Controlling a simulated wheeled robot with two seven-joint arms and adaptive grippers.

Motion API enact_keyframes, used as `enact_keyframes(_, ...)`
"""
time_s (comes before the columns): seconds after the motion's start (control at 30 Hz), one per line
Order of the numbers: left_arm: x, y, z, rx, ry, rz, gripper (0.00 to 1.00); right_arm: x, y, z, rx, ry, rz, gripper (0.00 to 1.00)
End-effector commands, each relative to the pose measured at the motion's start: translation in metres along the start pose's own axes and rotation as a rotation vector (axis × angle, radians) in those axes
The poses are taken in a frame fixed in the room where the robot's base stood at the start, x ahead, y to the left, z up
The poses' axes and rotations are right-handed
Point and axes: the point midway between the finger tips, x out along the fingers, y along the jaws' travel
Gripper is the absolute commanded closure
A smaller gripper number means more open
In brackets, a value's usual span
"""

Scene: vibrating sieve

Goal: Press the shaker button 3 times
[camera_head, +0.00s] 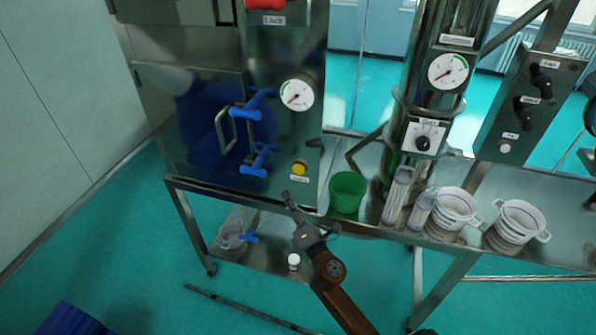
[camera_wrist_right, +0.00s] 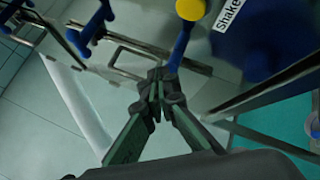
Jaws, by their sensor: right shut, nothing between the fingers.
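The shaker button (camera_head: 299,168) is a yellow round button low on the steel cabinet front, with a small white label under it. In the right wrist view the yellow button (camera_wrist_right: 190,9) shows at the top edge, beside a white label (camera_wrist_right: 229,15) reading "Shake" and cut off by the edge. My right gripper (camera_head: 288,197) is shut and empty, below the button and apart from it in the head view. Its fingertips (camera_wrist_right: 158,82) meet in the middle of the right wrist view, lower than the button. My left gripper is not in view.
Blue latch handles (camera_head: 256,160) stick out from the cabinet left of the button. A green cup (camera_head: 347,192) and white sieve pots (camera_head: 453,210) stand on the steel table right of the gripper. The table's front edge (camera_head: 225,196) runs just below the cabinet.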

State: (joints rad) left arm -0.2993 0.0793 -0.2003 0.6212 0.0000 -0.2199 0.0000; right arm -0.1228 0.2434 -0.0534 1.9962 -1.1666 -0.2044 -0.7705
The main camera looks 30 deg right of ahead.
Motion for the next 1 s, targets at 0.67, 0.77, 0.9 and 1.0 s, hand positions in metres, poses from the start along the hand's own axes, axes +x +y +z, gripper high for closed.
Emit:
enact_keyframes(0.67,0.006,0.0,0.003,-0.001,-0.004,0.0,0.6,0.042,-0.032,0.03,-0.001,0.0,-0.002,1.0)
enact_keyframes(0.77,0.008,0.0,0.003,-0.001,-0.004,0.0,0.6,0.049,-0.038,0.035,0.001,0.0,-0.002,1.0)
enact_keyframes(0.9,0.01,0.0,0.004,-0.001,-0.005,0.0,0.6,0.057,-0.043,0.041,0.002,0.001,-0.001,1.0)
enact_keyframes(1.0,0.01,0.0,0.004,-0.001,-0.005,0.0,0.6,0.06,-0.045,0.043,0.002,0.001,-0.002,1.0)
